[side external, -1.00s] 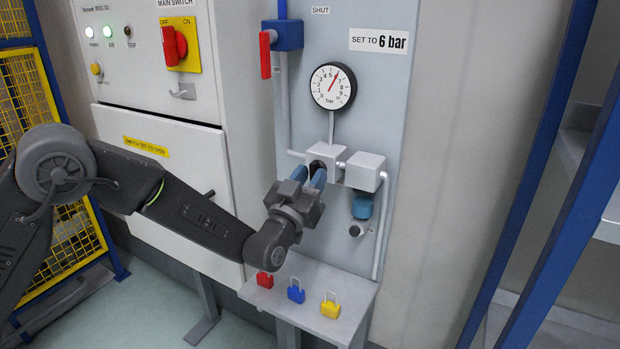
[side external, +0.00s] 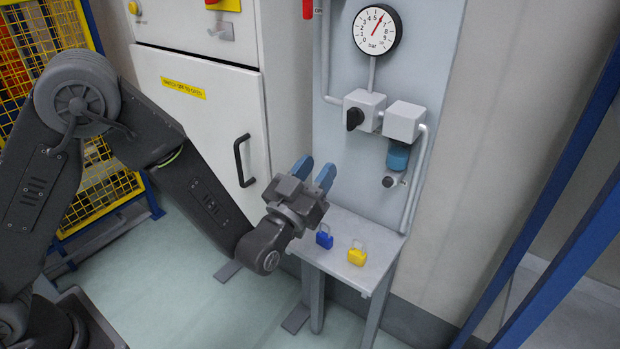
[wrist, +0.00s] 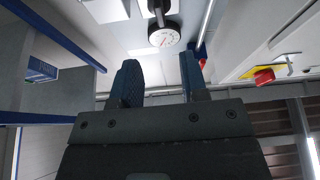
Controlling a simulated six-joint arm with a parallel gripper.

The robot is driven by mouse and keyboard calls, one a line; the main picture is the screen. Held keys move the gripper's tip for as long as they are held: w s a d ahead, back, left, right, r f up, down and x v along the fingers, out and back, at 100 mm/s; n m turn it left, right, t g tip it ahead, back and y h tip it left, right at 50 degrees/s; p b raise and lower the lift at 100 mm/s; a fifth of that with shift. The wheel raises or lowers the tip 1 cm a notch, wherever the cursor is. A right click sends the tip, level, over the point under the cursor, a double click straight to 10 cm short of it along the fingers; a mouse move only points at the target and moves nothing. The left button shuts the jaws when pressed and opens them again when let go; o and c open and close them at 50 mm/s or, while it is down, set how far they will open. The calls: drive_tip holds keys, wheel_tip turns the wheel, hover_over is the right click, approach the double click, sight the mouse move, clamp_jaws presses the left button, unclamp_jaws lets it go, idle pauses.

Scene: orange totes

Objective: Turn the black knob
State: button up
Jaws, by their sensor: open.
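The black knob (side external: 354,118) sits on the front of a light grey block on the wall panel, in plain view in the side view. In the wrist view a dark shape near the top edge looks like the knob (wrist: 160,8). The pressure gauge (side external: 377,30) is above it, its needle near 6. My gripper (side external: 315,170) is open and empty, below and left of the knob and apart from it. Its two blue fingers (wrist: 160,80) stand apart in the wrist view, with nothing between them.
A small shelf (side external: 340,262) below carries a blue padlock (side external: 324,237) and a yellow padlock (side external: 357,253). A grey cabinet with a black handle (side external: 243,160) is left of my gripper. A grey block (side external: 404,121) and pipes lie right of the knob.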

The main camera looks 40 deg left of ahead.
drive_tip(key=shift+v, duration=1.1)
drive_tip(key=s+a+r+g+h, duration=0.2)
drive_tip(key=s+a+r+g, duration=0.1)
drive_tip(key=a+r+g, duration=0.4)
drive_tip(key=s+a+g, duration=0.3)
drive_tip(key=s+g, duration=0.2)
drive_tip(key=s, duration=0.5)
drive_tip(key=s+a+m+g+y, duration=0.1)
drive_tip(key=s+a+g, duration=0.3)
drive_tip(key=s, duration=0.7)
drive_tip(key=shift+s+a+f+g+y, duration=0.2)
drive_tip(key=shift+a+f+g+y, duration=0.1)
drive_tip(key=shift+f+g, duration=0.15)
drive_tip(key=shift+d, duration=0.1)
idle(1.0)
